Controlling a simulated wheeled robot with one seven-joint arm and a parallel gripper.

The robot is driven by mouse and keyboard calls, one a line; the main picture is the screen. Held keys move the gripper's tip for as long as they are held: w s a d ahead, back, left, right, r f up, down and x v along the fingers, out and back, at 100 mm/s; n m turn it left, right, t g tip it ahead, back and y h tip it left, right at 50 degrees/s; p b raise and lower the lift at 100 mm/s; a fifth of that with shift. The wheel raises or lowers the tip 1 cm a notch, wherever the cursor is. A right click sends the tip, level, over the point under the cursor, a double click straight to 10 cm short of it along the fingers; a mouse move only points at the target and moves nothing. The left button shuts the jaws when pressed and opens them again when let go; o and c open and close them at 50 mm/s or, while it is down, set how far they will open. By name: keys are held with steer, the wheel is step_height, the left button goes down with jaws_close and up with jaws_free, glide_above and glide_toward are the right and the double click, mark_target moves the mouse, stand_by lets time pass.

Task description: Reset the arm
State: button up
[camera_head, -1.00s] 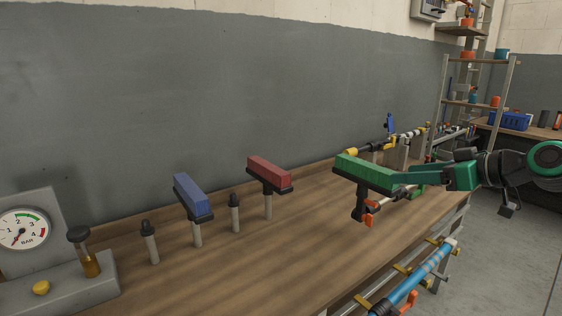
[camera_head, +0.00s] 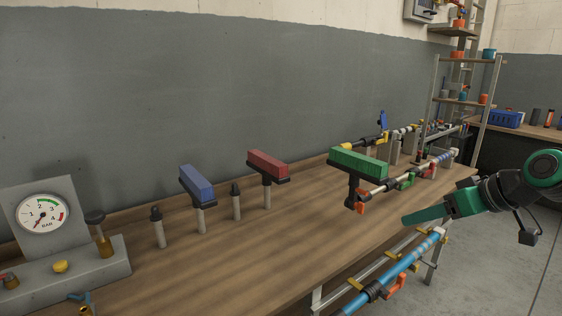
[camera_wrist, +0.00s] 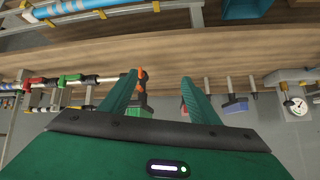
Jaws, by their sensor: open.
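My gripper (camera_head: 425,214) is at the right in the head view, off the front edge of the bench, its fingers pointing left. In the wrist view my gripper (camera_wrist: 160,90) shows two green fingers spread apart with nothing between them. The green block (camera_head: 359,162) sits on a dark holder above the bench, to the left of and apart from my fingers. The green block (camera_wrist: 138,112) shows partly in the wrist view, with the left finger covering some of it.
The wooden bench (camera_head: 245,248) carries a red block (camera_head: 267,163), a blue block (camera_head: 196,183), short posts and a pressure gauge (camera_head: 43,214). A blue hose pipe (camera_head: 395,270) runs along the bench's front below my gripper. Open floor (camera_head: 500,270) lies at the right.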

steer(key=s+d+f+m+g+h, duration=0.1)
steer(key=s+d+f+m+g, duration=0.1)
steer(key=s, duration=0.6)
steer(key=s+d+f+m+g+h, duration=0.2)
steer(key=s+d+f+m+g, duration=0.1)
steer(key=s, duration=0.6)
steer(key=s+d+f+m+g+h, duration=0.1)
steer(key=s+d+f+m+g, duration=0.1)
steer(key=s, duration=0.7)
step_height(320, 180, down, 2)
steer(key=m+g, duration=0.1)
steer(key=m, duration=0.2)
steer(key=shift+d+f+h, duration=0.25)
steer(key=shift+d+h, duration=0.05)
steer(key=shift+d, duration=0.05)
